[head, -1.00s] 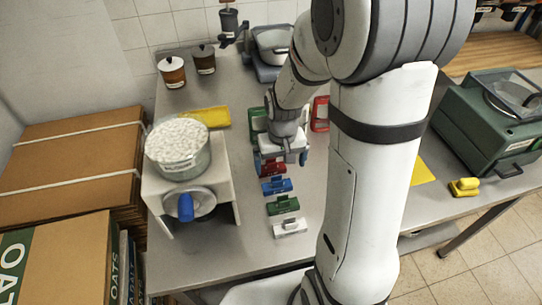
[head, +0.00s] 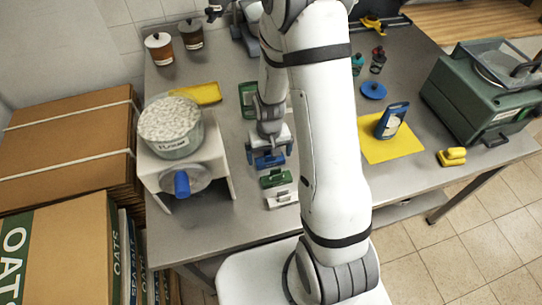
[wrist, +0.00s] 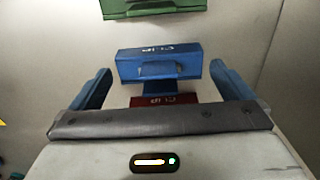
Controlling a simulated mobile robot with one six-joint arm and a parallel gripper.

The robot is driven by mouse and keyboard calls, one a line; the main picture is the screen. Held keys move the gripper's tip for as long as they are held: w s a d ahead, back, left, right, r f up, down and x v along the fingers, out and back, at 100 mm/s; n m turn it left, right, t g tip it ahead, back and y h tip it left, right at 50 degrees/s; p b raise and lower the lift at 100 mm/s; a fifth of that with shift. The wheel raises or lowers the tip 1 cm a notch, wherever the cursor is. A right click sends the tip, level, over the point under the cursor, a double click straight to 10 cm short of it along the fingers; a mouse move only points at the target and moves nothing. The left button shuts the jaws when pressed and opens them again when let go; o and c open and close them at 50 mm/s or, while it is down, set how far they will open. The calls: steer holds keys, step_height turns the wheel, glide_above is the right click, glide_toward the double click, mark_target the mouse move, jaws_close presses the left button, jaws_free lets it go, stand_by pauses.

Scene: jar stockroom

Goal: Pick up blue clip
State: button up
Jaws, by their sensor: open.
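The blue clip (wrist: 160,62) lies between my gripper's two blue fingers in the wrist view, with its lettered face and handle showing. In the head view the blue clip (head: 268,161) is partly hidden beneath my gripper (head: 270,152). My gripper (wrist: 160,82) is open, with a gap on each side between finger and clip. A green clip (head: 277,178) and a white clip (head: 282,199) lie in a row in front of it; the green one shows at the top of the wrist view (wrist: 150,8). A red clip (wrist: 165,100) is mostly hidden by my gripper's body.
A white stand (head: 222,177) with a pot of white pieces (head: 170,145) is left of the clips. A yellow mat (head: 374,151) with a blue labelled object (head: 391,121) lies right of my arm. A green machine (head: 468,112) stands at far right.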

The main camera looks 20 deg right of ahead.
steer(key=shift+f, duration=0.2)
steer(key=shift+c, duration=0.6)
steer(key=c, duration=0.7)
steer(key=shift+r, duration=0.1)
steer(key=shift+c, duration=0.2)
